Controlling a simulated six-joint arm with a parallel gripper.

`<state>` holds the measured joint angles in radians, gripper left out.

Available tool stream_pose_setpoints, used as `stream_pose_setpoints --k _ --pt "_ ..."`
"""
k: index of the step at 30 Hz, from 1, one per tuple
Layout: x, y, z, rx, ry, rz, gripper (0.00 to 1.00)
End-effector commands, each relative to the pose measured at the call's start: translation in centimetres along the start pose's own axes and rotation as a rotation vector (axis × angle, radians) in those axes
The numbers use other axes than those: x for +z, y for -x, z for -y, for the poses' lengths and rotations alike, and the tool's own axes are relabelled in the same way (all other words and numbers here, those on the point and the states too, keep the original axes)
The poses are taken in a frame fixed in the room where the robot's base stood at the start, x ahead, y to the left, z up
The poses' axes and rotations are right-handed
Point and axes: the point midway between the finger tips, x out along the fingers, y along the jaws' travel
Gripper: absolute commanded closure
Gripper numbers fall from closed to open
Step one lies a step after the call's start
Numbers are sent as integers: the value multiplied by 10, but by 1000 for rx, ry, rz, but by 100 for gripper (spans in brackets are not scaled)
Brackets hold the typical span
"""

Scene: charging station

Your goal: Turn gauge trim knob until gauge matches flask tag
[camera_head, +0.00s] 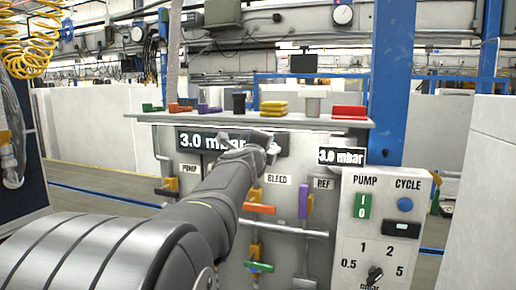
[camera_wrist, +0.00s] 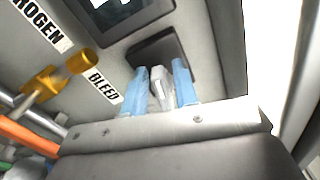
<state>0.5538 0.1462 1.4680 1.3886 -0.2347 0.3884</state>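The gauge display (camera_head: 200,141) on the grey panel reads 3.0 mbar, its right part partly covered by my arm. My gripper (camera_head: 265,146) is at the panel, just right of the digits. In the wrist view, the blue fingertips of my gripper (camera_wrist: 160,84) stand on either side of the pale grey trim knob (camera_wrist: 160,90). Narrow gaps appear between the fingers and the knob. The knob is hidden in the head view.
An orange valve handle (camera_head: 260,208) and a purple one (camera_head: 303,201) stick out below. The pump control box (camera_head: 385,240) stands at the right. A shelf (camera_head: 230,118) above carries several coloured blocks and cups. A yellow valve (camera_wrist: 60,78) is left of the knob.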

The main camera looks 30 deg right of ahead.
Motion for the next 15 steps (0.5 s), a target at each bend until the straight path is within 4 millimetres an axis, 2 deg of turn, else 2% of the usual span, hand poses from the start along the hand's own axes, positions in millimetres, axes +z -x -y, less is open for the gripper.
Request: stream_pose_setpoints --k 10,15 --pt "0 1 0 0 -1 0 65" --pt "0 16 1 -1 -1 0 65"
